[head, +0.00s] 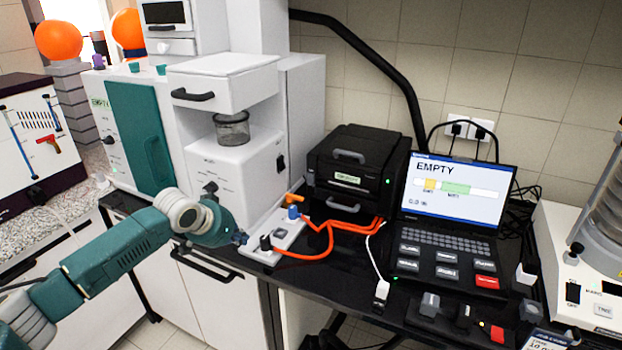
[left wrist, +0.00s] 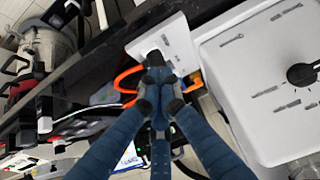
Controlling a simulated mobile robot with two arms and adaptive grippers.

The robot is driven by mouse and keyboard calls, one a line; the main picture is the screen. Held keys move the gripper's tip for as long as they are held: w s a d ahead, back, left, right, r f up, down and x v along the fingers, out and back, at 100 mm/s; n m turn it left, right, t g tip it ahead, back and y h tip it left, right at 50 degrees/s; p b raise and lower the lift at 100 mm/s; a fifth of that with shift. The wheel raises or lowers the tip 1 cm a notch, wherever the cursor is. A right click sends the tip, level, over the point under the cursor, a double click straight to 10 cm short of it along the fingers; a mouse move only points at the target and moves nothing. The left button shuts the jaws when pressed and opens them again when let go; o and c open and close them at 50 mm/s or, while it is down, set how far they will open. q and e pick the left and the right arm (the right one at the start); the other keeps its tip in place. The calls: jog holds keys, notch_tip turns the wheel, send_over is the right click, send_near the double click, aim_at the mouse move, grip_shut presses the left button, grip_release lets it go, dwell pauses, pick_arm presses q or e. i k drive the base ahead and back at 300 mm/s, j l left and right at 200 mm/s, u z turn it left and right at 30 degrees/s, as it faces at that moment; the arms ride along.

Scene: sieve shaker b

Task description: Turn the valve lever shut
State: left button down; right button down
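A white valve block (head: 282,238) lies on the black bench in front of the white machine. An orange lever-like piece (head: 292,198) stands at its far end, beside a blue knob (head: 293,212); a black knob (head: 265,242) is at its near end. My left gripper (head: 240,238) is at the block's near left edge, apart from the orange piece. My right gripper is not in view.
Orange hoses (head: 320,248) run from the block to a black box (head: 352,170). A laptop (head: 455,190) reading EMPTY stands to the right. A white cable connector (head: 381,290) lies at the front edge. A white machine (head: 235,160) rises behind the block.

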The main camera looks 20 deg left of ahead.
aim_at(290, 197)
jog(key=i+l, duration=0.1)
jog(key=i, duration=0.85)
